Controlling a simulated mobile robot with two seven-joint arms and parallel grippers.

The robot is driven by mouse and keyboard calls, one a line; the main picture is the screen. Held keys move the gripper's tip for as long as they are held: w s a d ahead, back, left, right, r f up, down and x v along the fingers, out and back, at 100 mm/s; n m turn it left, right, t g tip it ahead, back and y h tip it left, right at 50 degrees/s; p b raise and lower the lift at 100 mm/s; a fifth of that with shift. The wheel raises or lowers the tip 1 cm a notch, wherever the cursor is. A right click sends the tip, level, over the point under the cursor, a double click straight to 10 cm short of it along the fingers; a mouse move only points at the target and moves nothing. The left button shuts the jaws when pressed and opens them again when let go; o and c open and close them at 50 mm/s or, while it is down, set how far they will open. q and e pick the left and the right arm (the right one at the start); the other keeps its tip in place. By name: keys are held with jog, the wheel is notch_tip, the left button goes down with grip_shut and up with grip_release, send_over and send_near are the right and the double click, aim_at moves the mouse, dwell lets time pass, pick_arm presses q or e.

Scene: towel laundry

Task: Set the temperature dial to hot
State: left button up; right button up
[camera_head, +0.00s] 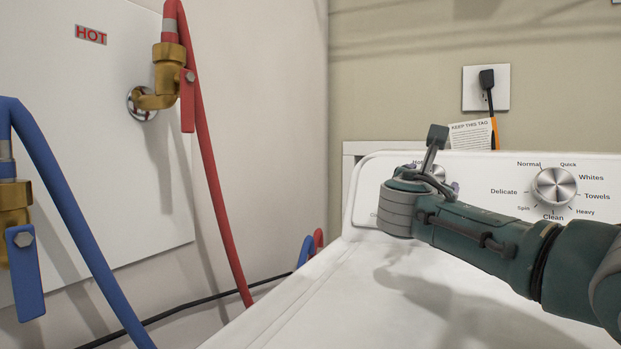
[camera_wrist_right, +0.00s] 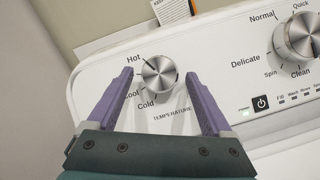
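The temperature dial (camera_wrist_right: 160,75) is a round silver knob on the washer's white control panel. The labels Hot, Cool and Cold run down its left side, with TEMPERATURE printed below. I cannot tell which label its mark points to. My right gripper (camera_wrist_right: 159,73) is open, with one purple finger on each side of the dial. Visible gaps separate the fingers from the knob. In the head view the right gripper (camera_head: 440,183) is at the panel's left part and hides most of the dial and its labels. My left gripper is not in view.
A larger cycle dial (camera_head: 554,187) is to the right on the panel. A power button (camera_wrist_right: 261,103) is below it. A tag (camera_head: 472,134) hangs behind the panel. Red (camera_head: 212,160) and blue (camera_head: 75,210) hoses are at the left. The washer top (camera_head: 330,300) is clear.

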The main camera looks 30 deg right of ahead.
jog(key=p+v, duration=0.2)
jog(key=v, duration=0.8)
jog(key=shift+p, duration=0.35)
